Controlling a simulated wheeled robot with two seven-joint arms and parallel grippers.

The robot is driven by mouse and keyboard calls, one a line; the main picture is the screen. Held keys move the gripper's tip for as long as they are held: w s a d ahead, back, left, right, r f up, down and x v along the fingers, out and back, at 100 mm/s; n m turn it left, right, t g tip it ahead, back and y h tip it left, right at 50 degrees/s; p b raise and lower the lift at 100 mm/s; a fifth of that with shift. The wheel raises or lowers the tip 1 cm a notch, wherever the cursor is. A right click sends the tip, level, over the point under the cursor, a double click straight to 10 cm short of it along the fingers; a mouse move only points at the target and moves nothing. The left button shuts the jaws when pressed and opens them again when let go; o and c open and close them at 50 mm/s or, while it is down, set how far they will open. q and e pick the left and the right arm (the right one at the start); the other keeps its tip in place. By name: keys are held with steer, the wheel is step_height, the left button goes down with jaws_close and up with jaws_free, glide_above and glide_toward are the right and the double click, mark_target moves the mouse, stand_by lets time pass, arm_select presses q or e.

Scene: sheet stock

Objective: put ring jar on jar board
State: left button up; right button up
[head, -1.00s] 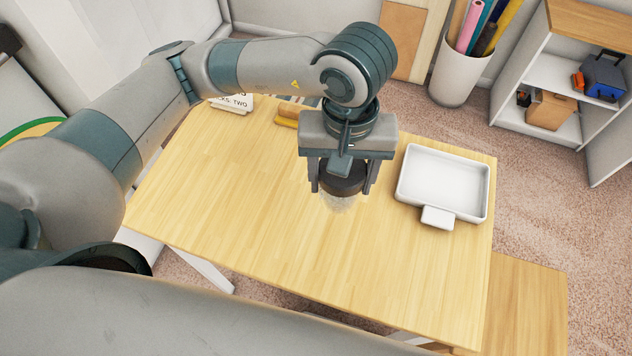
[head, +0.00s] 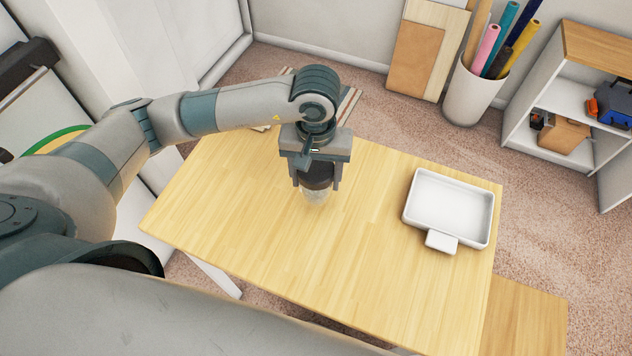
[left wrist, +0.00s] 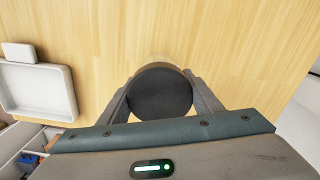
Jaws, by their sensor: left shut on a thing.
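My left gripper (head: 316,182) is shut on a jar (head: 315,195) with a dark lid and a clear body. The jar hangs lid up below the gripper, over the wooden table (head: 240,220); I cannot tell whether its base touches the table. No jar board can be made out; my arm covers the table's far left part. My right gripper is not in view.
A white tray (head: 411,214) with a small tab stands on the table's right side. It also shows at the left of the left wrist view (left wrist: 66,95). The table's middle and front are clear. A bin of rolls (head: 470,97) and a shelf (head: 580,45) stand beyond the table.

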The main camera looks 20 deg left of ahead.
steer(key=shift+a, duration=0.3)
arm_select(q)
steer(key=shift+f+p, duration=0.35)
steer(key=shift+p, duration=0.05)
step_height(320, 180, down, 3)
steer(key=shift+r+p, duration=0.2)
steer(key=shift+p, duration=0.6)
steer(key=shift+f, duration=0.3)
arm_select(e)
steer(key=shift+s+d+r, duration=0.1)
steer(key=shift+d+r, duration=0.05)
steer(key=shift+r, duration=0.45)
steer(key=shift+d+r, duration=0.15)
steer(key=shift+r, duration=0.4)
arm_select(q)
steer(key=shift+f, duration=0.15)
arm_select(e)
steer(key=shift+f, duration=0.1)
